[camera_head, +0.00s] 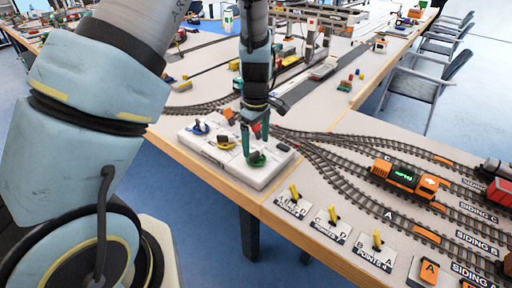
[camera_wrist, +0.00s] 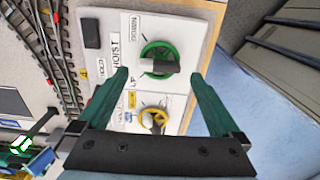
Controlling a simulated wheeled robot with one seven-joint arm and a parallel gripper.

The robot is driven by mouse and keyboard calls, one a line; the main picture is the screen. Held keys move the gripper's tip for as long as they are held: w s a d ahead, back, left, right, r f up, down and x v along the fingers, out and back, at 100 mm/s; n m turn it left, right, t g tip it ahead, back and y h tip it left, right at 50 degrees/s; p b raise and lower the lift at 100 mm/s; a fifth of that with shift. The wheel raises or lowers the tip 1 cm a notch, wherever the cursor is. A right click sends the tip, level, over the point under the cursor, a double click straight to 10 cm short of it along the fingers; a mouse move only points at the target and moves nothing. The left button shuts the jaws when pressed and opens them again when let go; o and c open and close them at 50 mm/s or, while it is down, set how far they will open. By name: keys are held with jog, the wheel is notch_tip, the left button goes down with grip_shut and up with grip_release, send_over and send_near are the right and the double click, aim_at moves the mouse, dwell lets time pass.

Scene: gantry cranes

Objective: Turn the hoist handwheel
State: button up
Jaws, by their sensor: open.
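The white control panel (camera_head: 190,143) lies at the table's near edge, with blue, yellow and green handwheels in a row. The green handwheel (camera_head: 256,159) is at its right end; in the wrist view it (camera_wrist: 149,50) has a grey crossbar and sits beside the word HOIST. My gripper (camera_head: 256,148) is open and points down over the green wheel. In the wrist view my gripper's fingertips (camera_wrist: 160,75) show on either side of the wheel's lower part, with nothing held. I cannot tell whether they touch it.
The yellow handwheel (camera_wrist: 153,112) lies between my fingers, nearer the palm, in the wrist view. The blue handwheel (camera_head: 200,128) is farther left. Model tracks (camera_head: 330,165) and an orange locomotive (camera_head: 408,177) are right of the panel. Open floor (camera_head: 205,215) lies before the table.

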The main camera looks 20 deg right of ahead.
aim_at(256, 152)
jog(key=shift+f, duration=1.65)
jog(key=c, duration=1.2)
jog(key=shift+c, duration=0.2)
